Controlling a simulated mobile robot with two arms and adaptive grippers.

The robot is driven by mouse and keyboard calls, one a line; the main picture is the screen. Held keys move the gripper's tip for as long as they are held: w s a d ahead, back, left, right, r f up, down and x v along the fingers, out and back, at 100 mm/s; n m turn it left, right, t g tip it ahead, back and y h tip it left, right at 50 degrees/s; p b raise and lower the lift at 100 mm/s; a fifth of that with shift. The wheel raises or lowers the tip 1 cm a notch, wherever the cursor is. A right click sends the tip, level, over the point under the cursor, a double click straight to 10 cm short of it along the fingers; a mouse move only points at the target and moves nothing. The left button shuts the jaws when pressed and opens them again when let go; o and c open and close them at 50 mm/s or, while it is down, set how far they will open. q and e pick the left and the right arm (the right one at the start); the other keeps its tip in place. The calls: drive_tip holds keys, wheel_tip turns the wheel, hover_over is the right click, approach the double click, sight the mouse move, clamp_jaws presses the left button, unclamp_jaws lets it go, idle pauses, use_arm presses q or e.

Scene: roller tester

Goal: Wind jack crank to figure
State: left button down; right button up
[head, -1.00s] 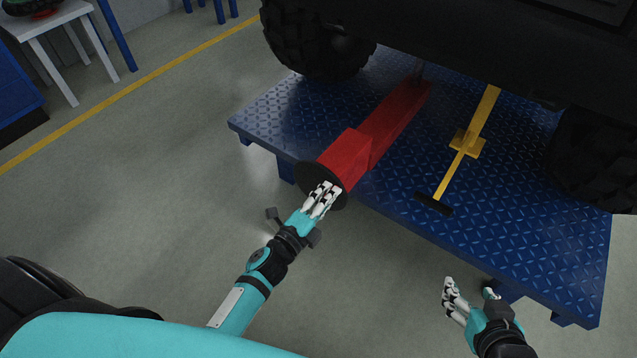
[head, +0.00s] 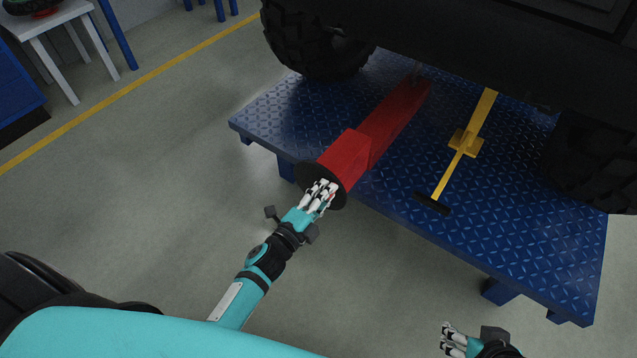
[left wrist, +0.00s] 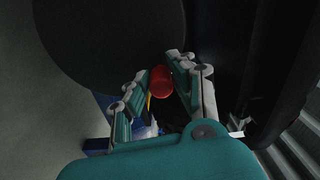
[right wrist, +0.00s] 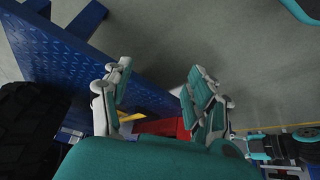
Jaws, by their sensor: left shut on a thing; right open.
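The red jack (head: 345,155) lies on the blue tread-plate platform, with a round black crank disc (head: 308,177) on its near end. A red crank knob (left wrist: 161,82) stands out by the disc (left wrist: 110,40) in the left wrist view. My left gripper (head: 322,190) is at the disc's face, its fingers shut on the knob. In the head view the hand hides most of the knob. No readable figure shows on the jack. My right gripper (head: 466,338) is open and empty, off the platform's near edge, low in the head view; its spread fingers show in the right wrist view (right wrist: 155,88).
The platform (head: 520,220) carries a yellow stand with a black-ended bar (head: 465,145) right of the jack. A vehicle with big black tyres (head: 320,45) overhangs the jack's far end. A white stool (head: 50,20) stands far left. The grey floor in front is open.

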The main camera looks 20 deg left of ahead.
use_arm(q)
drive_tip(key=shift+a+f+n+p, duration=0.1)
drive_tip(key=shift+a+n+p, duration=0.25)
drive_tip(key=shift+a+n, duration=0.05)
drive_tip(key=shift+w+a+r+n+p, duration=0.1)
drive_tip(key=shift+a+r+n+p, duration=0.15)
drive_tip(key=shift+n+p, duration=0.4)
use_arm(e)
drive_tip(key=s, duration=0.1)
drive_tip(key=s+g, duration=0.1)
drive_tip(key=s+d+g, duration=0.1)
drive_tip(key=shift+s+r, duration=0.25)
drive_tip(key=shift+r, duration=0.1)
use_arm(q)
drive_tip(key=c, duration=1.1)
unclamp_jaws()
drive_tip(key=shift+c, duration=0.2)
drive_tip(key=o, duration=1.1)
drive_tip(key=shift+d+r, duration=0.2)
drive_tip(key=shift+c, duration=0.2)
